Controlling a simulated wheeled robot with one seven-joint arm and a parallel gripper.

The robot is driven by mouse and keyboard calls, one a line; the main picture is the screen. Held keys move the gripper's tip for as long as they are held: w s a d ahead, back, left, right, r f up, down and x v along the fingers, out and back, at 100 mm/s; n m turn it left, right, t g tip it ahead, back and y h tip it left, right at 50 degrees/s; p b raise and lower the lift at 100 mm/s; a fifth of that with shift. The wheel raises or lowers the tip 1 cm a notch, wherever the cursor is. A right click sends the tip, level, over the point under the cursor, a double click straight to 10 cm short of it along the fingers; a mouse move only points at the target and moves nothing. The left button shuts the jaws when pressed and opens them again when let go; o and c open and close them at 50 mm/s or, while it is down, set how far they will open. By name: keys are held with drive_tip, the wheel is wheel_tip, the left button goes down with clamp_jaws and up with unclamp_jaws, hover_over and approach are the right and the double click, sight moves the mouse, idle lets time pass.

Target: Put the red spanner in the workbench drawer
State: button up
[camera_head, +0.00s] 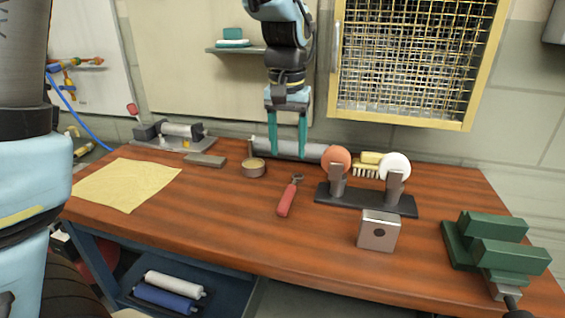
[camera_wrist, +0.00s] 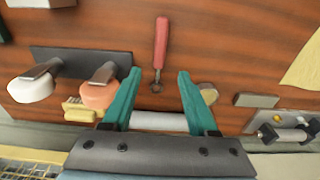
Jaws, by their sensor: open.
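The red spanner (camera_head: 287,197) lies flat on the wooden workbench (camera_head: 230,225), its red handle towards the front edge and its grey head pointing back. My gripper (camera_head: 288,155) is open and empty, pointing down above the bench, behind the spanner in the head view. In the wrist view the spanner (camera_wrist: 161,45) lies beyond my teal fingertips (camera_wrist: 160,75), its grey head close to the gap between them. A blue open compartment (camera_head: 226,284) shows under the bench at front left; I cannot tell whether it is the drawer.
A round tin (camera_head: 253,167) stands left of the spanner, and a bench grinder (camera_head: 365,200) stands to its right. A metal block (camera_head: 379,231) and green vise (camera_head: 495,245) are further right. A yellow cloth (camera_head: 125,184) lies left. Bench in front of the spanner is clear.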

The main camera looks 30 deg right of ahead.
drive_tip(key=w+a+f+n, duration=0.1)
drive_tip(key=w+a, duration=0.1)
drive_tip(key=a, duration=0.6)
drive_tip(key=w+a+f+n, duration=0.2)
drive_tip(key=a, duration=0.7)
drive_tip(key=w+a+f+n, duration=0.2)
drive_tip(key=a, duration=0.6)
drive_tip(key=shift+w+a+f+t, duration=0.15)
drive_tip(key=shift+a+f+t, duration=0.1)
drive_tip(key=shift+a+t, duration=0.15)
drive_tip(key=shift+o, duration=0.5)
drive_tip(key=s+a+f+n, duration=0.2)
drive_tip(key=s+a, duration=0.1)
drive_tip(key=a, duration=0.5)
drive_tip(key=shift+a, duration=0.15)
wheel_tip(320, 180, up, 5)
drive_tip(key=n+g+p, duration=0.1)
drive_tip(key=n+p, duration=0.7)
drive_tip(key=n, duration=2.1)
hover_over(288, 192)
drive_tip(key=f, duration=0.4)
drive_tip(key=shift+s+a+y, duration=0.2)
drive_tip(key=shift+s+y, duration=0.1)
drive_tip(key=shift+s, duration=0.05)
drive_tip(key=shift+w+d+f+p, duration=0.15)
drive_tip(key=shift+f+p, duration=0.4)
drive_tip(key=shift+f, duration=1.05)
drive_tip(key=shift+w+f+p, duration=0.1)
drive_tip(key=shift+f+p, duration=0.45)
drive_tip(key=shift+f, duration=1)
